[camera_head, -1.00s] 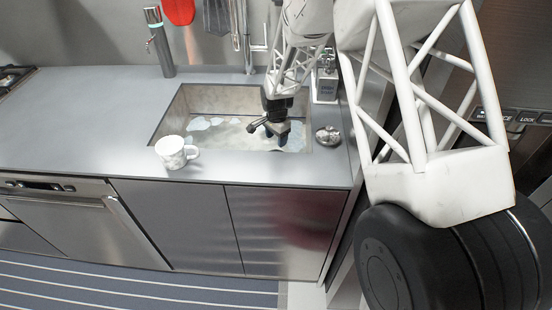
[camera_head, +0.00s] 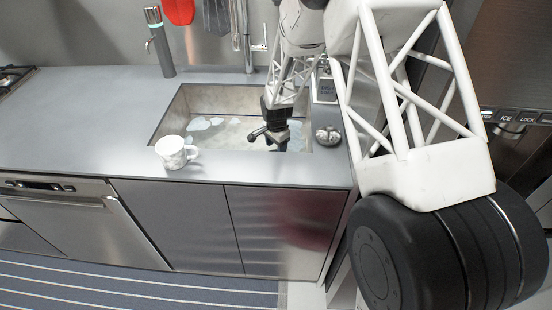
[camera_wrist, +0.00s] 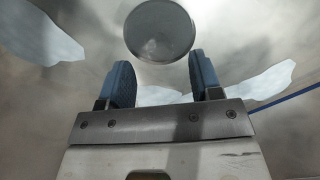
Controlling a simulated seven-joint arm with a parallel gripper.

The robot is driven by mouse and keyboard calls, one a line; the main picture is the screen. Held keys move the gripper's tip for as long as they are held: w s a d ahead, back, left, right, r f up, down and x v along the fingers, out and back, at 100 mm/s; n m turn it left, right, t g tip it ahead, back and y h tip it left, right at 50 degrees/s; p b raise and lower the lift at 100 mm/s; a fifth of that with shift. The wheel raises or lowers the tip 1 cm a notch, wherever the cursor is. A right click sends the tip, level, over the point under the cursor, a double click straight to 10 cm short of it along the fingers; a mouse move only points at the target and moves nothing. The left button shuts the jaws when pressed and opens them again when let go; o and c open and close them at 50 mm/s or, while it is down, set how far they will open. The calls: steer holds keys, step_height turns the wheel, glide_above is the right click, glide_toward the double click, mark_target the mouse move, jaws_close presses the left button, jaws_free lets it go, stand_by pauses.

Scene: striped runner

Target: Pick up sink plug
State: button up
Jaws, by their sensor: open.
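A round grey disc (camera_wrist: 160,29), which looks like the sink plug, shows at the top of the wrist view, on the sink floor. It lies ahead of my gripper (camera_wrist: 162,72), between the lines of its two blue-padded fingers and apart from them. The fingers are open with nothing between them. In the head view my gripper (camera_head: 277,146) points down inside the sink basin (camera_head: 200,105). The disc cannot be made out in the head view; the gripper or the basin's front edge may hide it.
A white marbled mug (camera_head: 172,152) stands on the counter at the sink's front left. A small metallic round item (camera_head: 327,136) sits right of the sink, near a dispenser bottle (camera_head: 326,88). The basin walls surround my gripper. The counter (camera_head: 80,120) on the left is clear.

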steer(key=shift+f, duration=1.9)
steer(key=shift+c, duration=0.4)
steer(key=c, duration=0.9)
